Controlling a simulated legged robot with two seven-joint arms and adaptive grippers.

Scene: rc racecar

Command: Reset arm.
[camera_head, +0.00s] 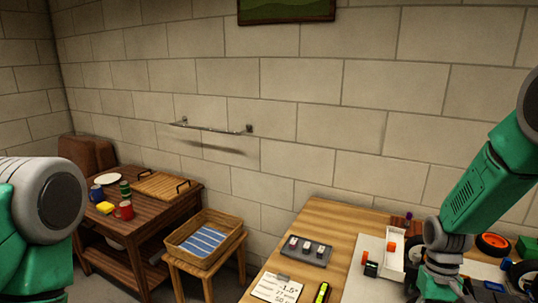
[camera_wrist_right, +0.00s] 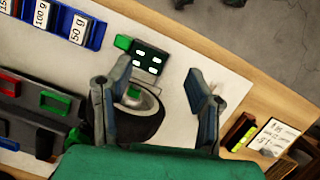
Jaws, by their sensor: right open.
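My right gripper (camera_head: 440,292) hangs over the right part of the wooden workbench (camera_head: 335,218) in the head view. In the right wrist view its two fingers (camera_wrist_right: 158,85) are wide apart with nothing held between them. A black tyre with a pale hub (camera_wrist_right: 138,108) lies below, partly hidden by the left finger. A black box with white marks and a green end (camera_wrist_right: 148,58) is just beyond it. My left arm shows only as a green and grey link at the left edge of the head view; its gripper is out of view.
An orange-rimmed wheel (camera_head: 493,244) and a white part (camera_head: 391,250) are near my right arm. A grey tray (camera_head: 306,251) and a note card (camera_head: 277,288) lie on the left side of the bench. A blue weight holder (camera_wrist_right: 68,22) is at upper left in the wrist view.

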